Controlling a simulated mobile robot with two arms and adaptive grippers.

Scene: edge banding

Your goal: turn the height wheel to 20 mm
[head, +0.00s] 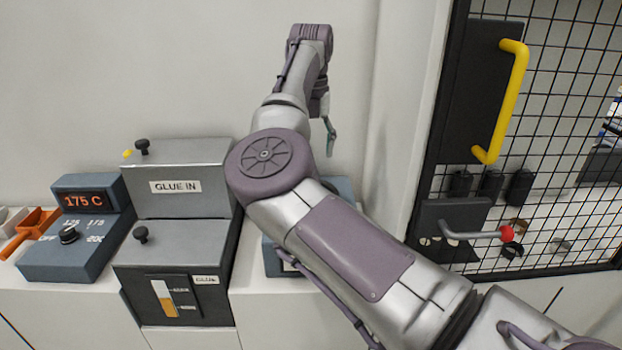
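No height wheel or 20 mm scale can be made out in the head view. A blue-grey box (342,187) stands on the counter, mostly covered by my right arm, so its front is hidden. My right arm comes in from the lower right, bends over this box and points down at its far end. Only a greenish finger of my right gripper (330,138) shows, above and behind the box; whether it touches anything cannot be seen. My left gripper is out of view.
Left of the arm stand a grey GLUE IN unit (178,188) with black knobs and a control box (70,262) reading 175 C. An orange scoop (33,228) lies far left. At right are a mesh guard door with a yellow handle (515,95) and a red-knobbed lever (480,235).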

